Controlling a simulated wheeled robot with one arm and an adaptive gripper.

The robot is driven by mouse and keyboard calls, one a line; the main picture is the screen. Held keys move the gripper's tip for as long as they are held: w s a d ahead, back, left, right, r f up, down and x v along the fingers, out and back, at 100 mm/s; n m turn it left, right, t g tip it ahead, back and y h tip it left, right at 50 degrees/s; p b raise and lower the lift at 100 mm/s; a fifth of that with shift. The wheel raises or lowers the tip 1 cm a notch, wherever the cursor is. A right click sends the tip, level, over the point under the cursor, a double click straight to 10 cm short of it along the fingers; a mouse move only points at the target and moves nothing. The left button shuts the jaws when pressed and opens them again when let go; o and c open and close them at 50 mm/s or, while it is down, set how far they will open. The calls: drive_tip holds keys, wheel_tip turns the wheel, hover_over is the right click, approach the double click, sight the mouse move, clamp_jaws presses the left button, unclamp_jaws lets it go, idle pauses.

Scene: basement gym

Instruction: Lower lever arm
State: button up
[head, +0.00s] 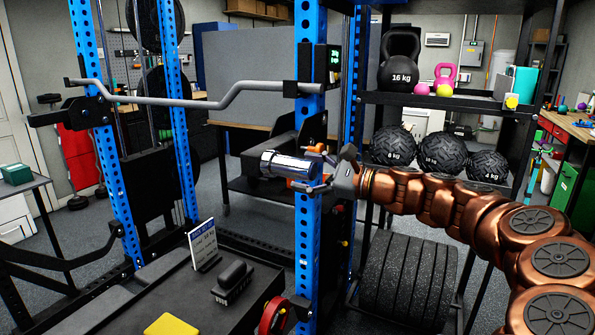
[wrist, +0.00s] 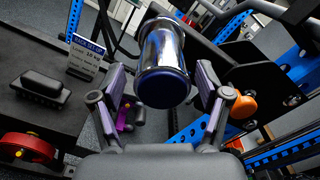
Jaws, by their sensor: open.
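The chrome bar (head: 290,165) with a dark end cap sits level at the blue rack upright in the head view, beside a black bracket-like arm (head: 285,140). I take these to be parts of the lever arm; how they join is partly hidden. In the wrist view the chrome bar (wrist: 163,50) points at me, its dark blue cap between my fingers. My gripper (head: 322,172) is open at the bar's end; in the wrist view its fingers (wrist: 163,100) stand on either side of the bar, with gaps visible. An orange knob (wrist: 243,107) lies just beyond the right finger.
Blue rack uprights (head: 307,235) stand close to my gripper. A bent grey bar (head: 200,100) spans the rack above. A shelf with black balls (head: 393,146) and kettlebells is at right.

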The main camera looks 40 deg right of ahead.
drive_tip(key=v, duration=0.9)
drive_tip(key=shift+s, duration=0.2)
